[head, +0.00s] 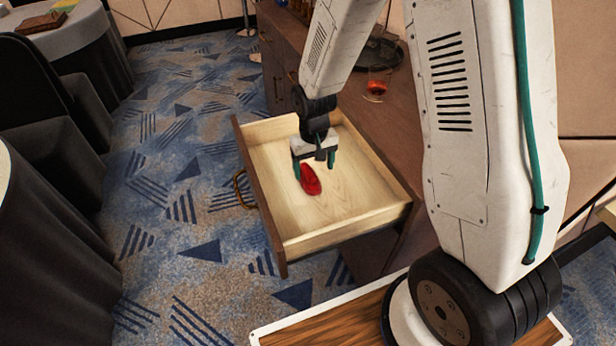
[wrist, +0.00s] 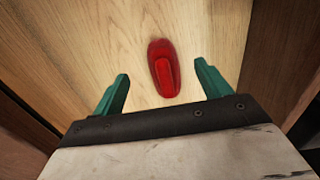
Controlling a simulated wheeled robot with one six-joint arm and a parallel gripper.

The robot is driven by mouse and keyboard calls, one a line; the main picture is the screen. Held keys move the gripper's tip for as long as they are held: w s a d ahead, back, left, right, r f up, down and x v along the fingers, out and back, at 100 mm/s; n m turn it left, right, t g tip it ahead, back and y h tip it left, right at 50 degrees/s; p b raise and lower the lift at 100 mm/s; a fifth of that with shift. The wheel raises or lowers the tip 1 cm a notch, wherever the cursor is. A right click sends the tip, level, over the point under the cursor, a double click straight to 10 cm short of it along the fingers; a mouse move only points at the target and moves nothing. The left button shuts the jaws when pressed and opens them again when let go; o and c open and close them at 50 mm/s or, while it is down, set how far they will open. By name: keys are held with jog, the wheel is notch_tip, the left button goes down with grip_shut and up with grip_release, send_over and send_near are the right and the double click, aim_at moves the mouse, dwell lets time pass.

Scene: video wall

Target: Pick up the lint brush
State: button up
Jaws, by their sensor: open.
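The lint brush is a red, elongated object (head: 310,180) lying on the pale wooden floor of an open drawer (head: 352,205). In the wrist view the red lint brush (wrist: 164,68) lies between and just beyond the two green fingertips, with wood showing on both sides of it. My gripper (head: 314,168) is open and empty, pointing down into the drawer above the brush. In the wrist view my gripper (wrist: 161,82) has its fingers spread wider than the brush. No contact with the brush is visible.
The drawer extends from a brown wooden cabinet (head: 283,65), and its raised walls surround the brush. A glass with something red in it (head: 376,86) stands on the cabinet top. Cloth-covered tables (head: 75,40) are at the left. Patterned carpet (head: 190,200) lies open between.

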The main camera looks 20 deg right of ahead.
aim_at(308, 170)
jog(key=w, duration=0.1)
jog(key=w+t, duration=0.1)
jog(key=w, duration=0.1)
jog(key=shift+w+a+r, duration=0.1)
jog(key=shift+a+r, duration=0.05)
jog(key=shift+r, duration=0.1)
jog(key=shift+t, duration=0.3)
jog(key=f, duration=0.5)
jog(key=w+f, duration=0.1)
jog(key=f, duration=0.1)
jog(key=shift+f, duration=0.3)
jog(key=c, duration=1.2)
jog(key=shift+r, duration=0.15)
notch_tip(308, 170, up, 10)
jog(key=shift+f, duration=0.1)
